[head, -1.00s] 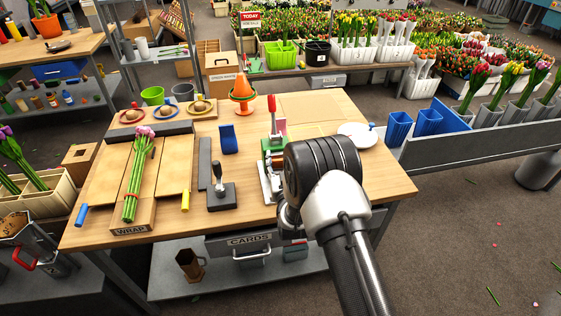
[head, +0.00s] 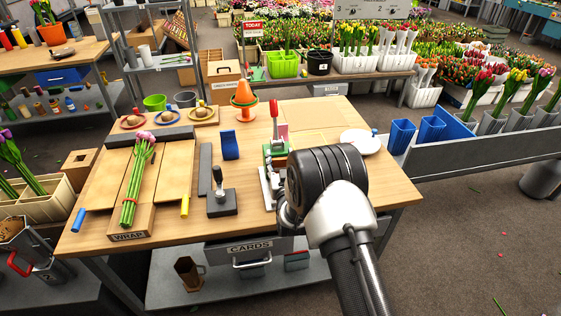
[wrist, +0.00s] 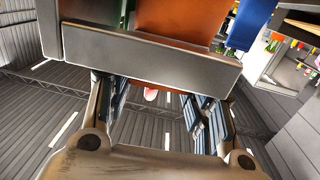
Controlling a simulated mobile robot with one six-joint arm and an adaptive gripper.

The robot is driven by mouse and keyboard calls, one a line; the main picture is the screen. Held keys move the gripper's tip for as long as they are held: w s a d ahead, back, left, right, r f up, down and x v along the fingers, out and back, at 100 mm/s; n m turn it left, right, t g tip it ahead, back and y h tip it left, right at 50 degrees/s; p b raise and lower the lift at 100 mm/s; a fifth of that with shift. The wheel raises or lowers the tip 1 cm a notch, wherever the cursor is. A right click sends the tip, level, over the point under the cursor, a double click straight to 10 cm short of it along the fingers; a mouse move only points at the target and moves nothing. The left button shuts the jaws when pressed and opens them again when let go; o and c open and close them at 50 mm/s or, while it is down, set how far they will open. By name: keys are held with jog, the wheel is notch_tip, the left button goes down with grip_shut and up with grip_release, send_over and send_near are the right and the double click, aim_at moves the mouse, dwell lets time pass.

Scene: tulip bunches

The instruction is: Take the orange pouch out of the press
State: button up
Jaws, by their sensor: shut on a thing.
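The press (head: 271,180), with its upright red handle (head: 272,106) and green part (head: 275,149), stands on the right part of the wooden bench. My arm covers much of its right side in the head view. In the wrist view the orange pouch (wrist: 176,22) shows large at the top, behind a grey metal bar (wrist: 150,55). My gripper (wrist: 158,93) reaches up towards it from below, shut on the pouch. The bar hides the fingertips and the contact. The gripper is hidden behind my arm in the head view.
A black block with an upright lever (head: 220,200) and a blue holder (head: 230,145) stand left of the press. Wrapped tulips (head: 137,180) lie further left. A white plate (head: 360,141) lies at the right.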

notch_tip(320, 180, up, 12)
jog(key=p, duration=0.4)
jog(key=shift+r+p, duration=0.25)
jog(key=shift+p, duration=0.15)
dwell(0.5)
jog(key=shift+d, duration=0.1)
